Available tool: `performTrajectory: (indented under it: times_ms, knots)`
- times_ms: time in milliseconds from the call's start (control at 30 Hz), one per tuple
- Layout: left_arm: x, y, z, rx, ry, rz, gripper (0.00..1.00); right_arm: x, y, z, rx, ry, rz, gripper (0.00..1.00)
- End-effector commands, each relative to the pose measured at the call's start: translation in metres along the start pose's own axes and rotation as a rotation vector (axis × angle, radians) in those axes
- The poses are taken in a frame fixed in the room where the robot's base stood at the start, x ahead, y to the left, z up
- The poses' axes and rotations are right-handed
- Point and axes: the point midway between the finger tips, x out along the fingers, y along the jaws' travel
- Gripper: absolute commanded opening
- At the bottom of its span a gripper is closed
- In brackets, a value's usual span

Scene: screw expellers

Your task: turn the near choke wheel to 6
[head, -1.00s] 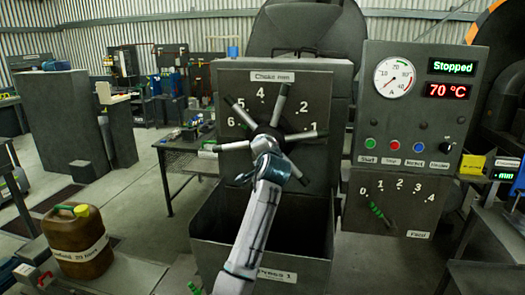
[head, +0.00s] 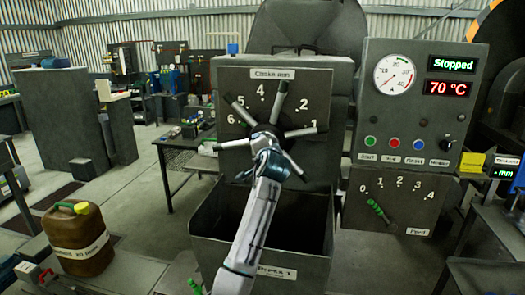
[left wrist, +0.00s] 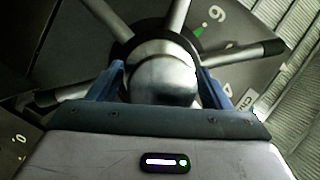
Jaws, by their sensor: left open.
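The near choke wheel (head: 241,113) is a dark hub with several metal spokes and dark-tipped grips, on the panel labelled "Choke mm" (head: 315,90). Its hub (left wrist: 165,80) shows large in the left wrist view. Figures 1, 2, 4, 5 and 6 are readable around it in the head view. A green triangle (left wrist: 198,30) lies close to the 6 in the left wrist view. My left gripper (head: 264,142) is at the hub, its blue fingers (left wrist: 160,85) apart on either side of it. I cannot tell whether they touch. My right gripper is not in view.
A control panel (head: 420,110) to the right reads "Stopped" and 70 °C, with a feed lever (head: 378,211) below. An open bin (head: 210,250) stands under the wheel. A brown jerrycan (head: 75,235) is at lower left. A dark bench (head: 185,142) stands behind left.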

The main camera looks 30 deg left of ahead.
Motion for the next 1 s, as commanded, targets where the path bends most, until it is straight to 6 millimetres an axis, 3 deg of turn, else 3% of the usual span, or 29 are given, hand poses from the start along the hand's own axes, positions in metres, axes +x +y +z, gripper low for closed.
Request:
performTrajectory:
  times_ms: [167,600,1000]
  knots:
    - [-0.015,0.002,0.000,-0.002,0.003,-0.001,0.72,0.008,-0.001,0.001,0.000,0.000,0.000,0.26]
    - [-0.096,0.003,0.000,-0.003,0.003,0.001,0.72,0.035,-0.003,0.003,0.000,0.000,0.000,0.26]
    - [-0.108,0.001,0.000,0.000,0.000,0.001,0.72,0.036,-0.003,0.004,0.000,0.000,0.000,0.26]
